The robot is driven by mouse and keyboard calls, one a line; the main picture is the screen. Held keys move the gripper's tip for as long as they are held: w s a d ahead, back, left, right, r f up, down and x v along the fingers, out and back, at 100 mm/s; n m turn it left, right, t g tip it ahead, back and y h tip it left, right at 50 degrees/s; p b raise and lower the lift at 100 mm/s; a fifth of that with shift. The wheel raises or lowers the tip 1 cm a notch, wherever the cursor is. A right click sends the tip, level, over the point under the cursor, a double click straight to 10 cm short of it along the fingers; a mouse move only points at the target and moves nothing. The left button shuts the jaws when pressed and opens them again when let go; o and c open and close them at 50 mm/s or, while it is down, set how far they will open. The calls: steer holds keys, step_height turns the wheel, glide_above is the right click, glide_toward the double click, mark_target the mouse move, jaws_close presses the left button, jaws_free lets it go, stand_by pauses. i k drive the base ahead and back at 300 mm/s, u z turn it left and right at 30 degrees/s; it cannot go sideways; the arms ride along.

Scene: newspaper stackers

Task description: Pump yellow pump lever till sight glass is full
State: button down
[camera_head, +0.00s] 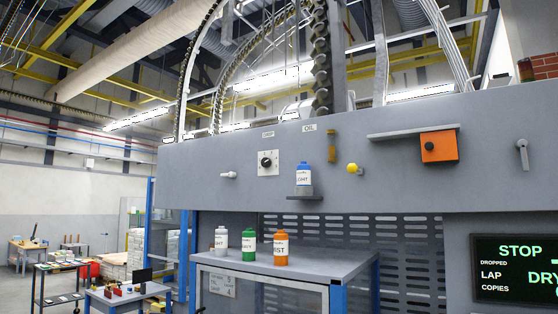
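The yellow pump lever (353,168) shows as a small round yellow knob on the grey machine panel, right of centre. The sight glass (331,147) looks to be the narrow upright amber-brown strip just left of and above the lever, beside the OIL label (308,128). Its fill level is too small to read. My gripper is not in view, and nothing touches the lever.
A blue-capped bottle (304,178) stands on a small bracket left of the lever. A dial (268,162), an orange box (439,146) and a narrow ledge (413,132) are on the panel. Bottles, one green (248,244) and one orange (281,249), stand on the table (325,266) below.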

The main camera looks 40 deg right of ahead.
mark_target(351, 169)
steer(key=u, duration=0.5)
steer(key=k, duration=1.05)
steer(key=z, duration=1.8)
steer(key=i, duration=0.35)
steer(key=z, duration=0.05)
